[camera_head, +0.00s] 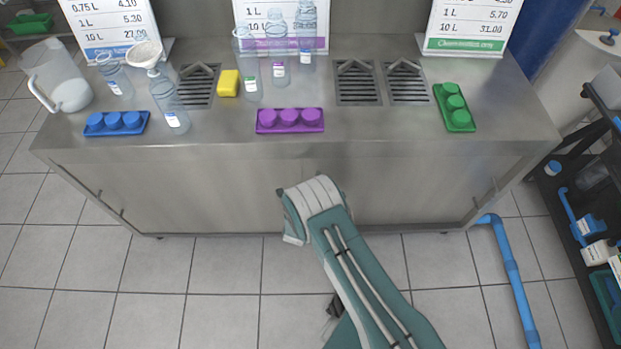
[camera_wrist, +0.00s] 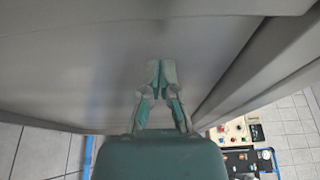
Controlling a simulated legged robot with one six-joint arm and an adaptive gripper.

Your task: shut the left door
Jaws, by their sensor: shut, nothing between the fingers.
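The left door (camera_head: 190,190) is the left part of the grey metal cabinet front in the head view, with a bar handle (camera_head: 112,204) near its left end. It looks about flush with the front. In the wrist view a broad grey panel (camera_wrist: 75,65) fills most of the picture; I cannot tell for certain which door it is. My gripper (camera_wrist: 161,68) is shut and empty, its fingertips together in front of this panel; touching or apart is unclear. In the head view my arm ends before the middle of the cabinet and hides the gripper.
The counter (camera_head: 370,130) holds a blue rack (camera_head: 117,123), a purple rack (camera_head: 290,120), a green rack (camera_head: 454,107), a yellow sponge (camera_head: 228,83), a jug (camera_head: 57,78) and several bottles. A blue pipe (camera_head: 510,270) and shelf lie right. The tiled floor in front left is clear.

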